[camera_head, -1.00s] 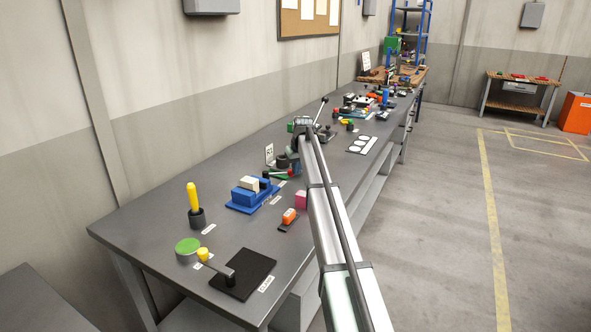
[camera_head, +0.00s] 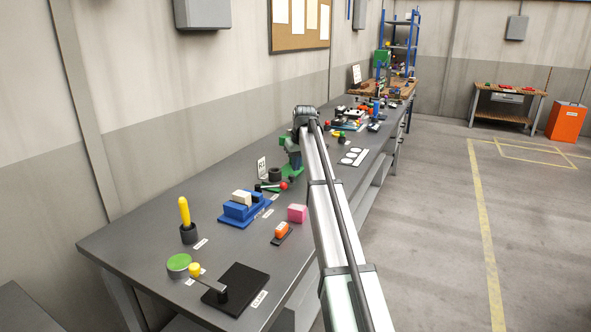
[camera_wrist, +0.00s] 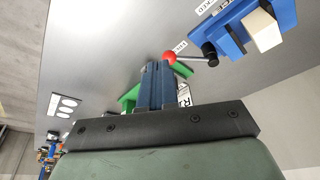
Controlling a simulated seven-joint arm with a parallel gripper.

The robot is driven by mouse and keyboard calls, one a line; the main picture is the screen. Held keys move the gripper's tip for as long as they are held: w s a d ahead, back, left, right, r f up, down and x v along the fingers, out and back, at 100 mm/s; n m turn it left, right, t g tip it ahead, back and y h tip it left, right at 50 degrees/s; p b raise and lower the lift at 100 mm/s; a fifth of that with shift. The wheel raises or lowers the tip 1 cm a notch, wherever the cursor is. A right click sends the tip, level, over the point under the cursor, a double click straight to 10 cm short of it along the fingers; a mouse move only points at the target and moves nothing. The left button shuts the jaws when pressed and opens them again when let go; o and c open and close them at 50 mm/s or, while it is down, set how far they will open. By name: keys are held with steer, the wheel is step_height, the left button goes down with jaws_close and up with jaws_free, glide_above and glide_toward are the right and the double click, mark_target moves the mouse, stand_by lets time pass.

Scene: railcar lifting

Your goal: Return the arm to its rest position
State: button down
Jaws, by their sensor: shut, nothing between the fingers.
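My gripper (camera_wrist: 158,85) shows in the wrist view with its two blue-grey fingers together and nothing between them. A lever with a red knob (camera_wrist: 170,57) and a green base part (camera_wrist: 130,98) lie just beyond the fingertips in that view; I cannot tell whether they touch. In the head view my arm reaches forward over the bench, and its green hand (camera_head: 291,146) hangs from the far end, partly hidden by the arm. The red knob (camera_head: 283,185) is below it on the bench.
The grey bench (camera_head: 165,225) carries a blue fixture (camera_head: 238,213), a yellow-handled tool (camera_head: 184,212), a pink block (camera_head: 297,213), an orange block (camera_head: 282,231) and a black plate (camera_head: 236,289). A wall stands left; open floor (camera_head: 430,240) lies right.

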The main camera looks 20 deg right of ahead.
stand_by(0.4)
steer(key=s+d+f+m+h, duration=0.15)
steer(key=s+d+f, duration=0.25)
steer(key=d+f, duration=0.45)
steer(key=s+d+f+h, duration=0.25)
steer(key=d+f, duration=0.35)
steer(key=d, duration=0.5)
steer(key=s+d+f, duration=0.2)
steer(key=s+f, duration=0.4)
steer(key=f, duration=0.5)
steer(key=s+a+f+g+y, duration=0.1)
steer(key=s+a+f, duration=0.65)
steer(key=f, duration=0.25)
steer(key=s+a+f+g+y, duration=0.1)
steer(key=s+a+f+g, duration=0.1)
steer(key=s+a+f, duration=0.7)
steer(key=s+a+f+g+y, duration=0.1)
steer(key=s+a+f, duration=0.5)
steer(key=f, duration=0.4)
steer(key=s+a+f+g, duration=0.2)
steer(key=s+a, duration=0.3)
steer(key=s, duration=0.7)
steer(key=s+a+f+g, duration=0.2)
steer(key=s+a+f, duration=0.3)
steer(key=s, duration=0.7)
steer(key=s+a+f+g, duration=0.2)
steer(key=s+a, duration=0.4)
steer(key=s, duration=0.6)
steer(key=shift+f+y, duration=0.3)
steer(key=shift+f, duration=0.45)
